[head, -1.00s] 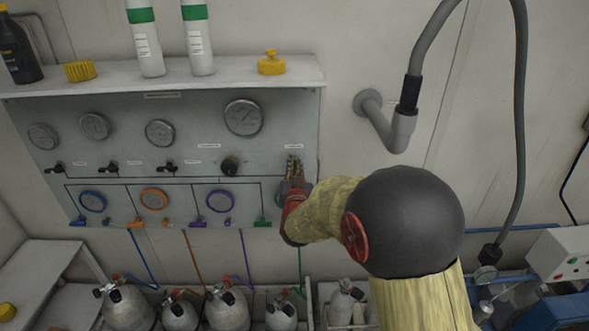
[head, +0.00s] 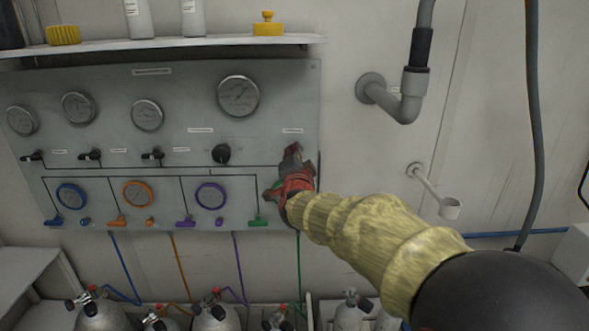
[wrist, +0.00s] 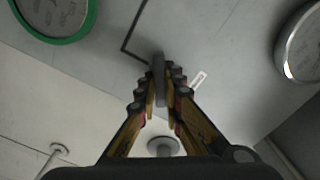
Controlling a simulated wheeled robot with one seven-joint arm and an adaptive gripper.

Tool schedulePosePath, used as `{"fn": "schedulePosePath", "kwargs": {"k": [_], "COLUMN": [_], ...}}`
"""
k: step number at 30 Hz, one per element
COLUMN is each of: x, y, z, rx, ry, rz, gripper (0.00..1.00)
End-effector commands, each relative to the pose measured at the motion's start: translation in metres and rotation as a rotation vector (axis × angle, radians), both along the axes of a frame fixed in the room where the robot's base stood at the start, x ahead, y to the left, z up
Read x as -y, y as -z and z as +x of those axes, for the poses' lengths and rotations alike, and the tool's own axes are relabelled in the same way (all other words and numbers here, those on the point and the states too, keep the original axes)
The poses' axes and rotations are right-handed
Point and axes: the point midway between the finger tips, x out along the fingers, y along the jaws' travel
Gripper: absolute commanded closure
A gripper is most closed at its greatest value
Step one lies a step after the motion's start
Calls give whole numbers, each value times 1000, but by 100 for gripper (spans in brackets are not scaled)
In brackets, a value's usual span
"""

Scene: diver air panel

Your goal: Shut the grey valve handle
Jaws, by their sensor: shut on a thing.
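The grey valve handle (wrist: 159,75) is a slim bar between my fingers in the wrist view. My gripper (wrist: 160,92) is closed around it, with a finger on each side. In the head view my gripper (head: 292,158) is at the right end of the grey panel (head: 110,110), below a small white label. There it hides the handle. How far the handle is turned cannot be told.
Several small black valves, such as one (head: 221,154), lie to the left along the panel. A green lever (head: 259,222) is just below left of my gripper. A wall pipe (head: 400,100) and a small cup-ended bracket (head: 450,208) are to the right. Gas cylinders (head: 215,318) stand below.

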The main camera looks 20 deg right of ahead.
Motion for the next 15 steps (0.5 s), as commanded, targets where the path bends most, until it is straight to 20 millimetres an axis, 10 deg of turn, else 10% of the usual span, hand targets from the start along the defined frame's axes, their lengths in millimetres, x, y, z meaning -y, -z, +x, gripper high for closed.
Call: {"fn": "schedulePosePath", "kwargs": {"k": [15], "x": [1], "y": [7], "z": [0], "rx": [166], "ry": [0], "rz": [397], "gripper": [100]}}
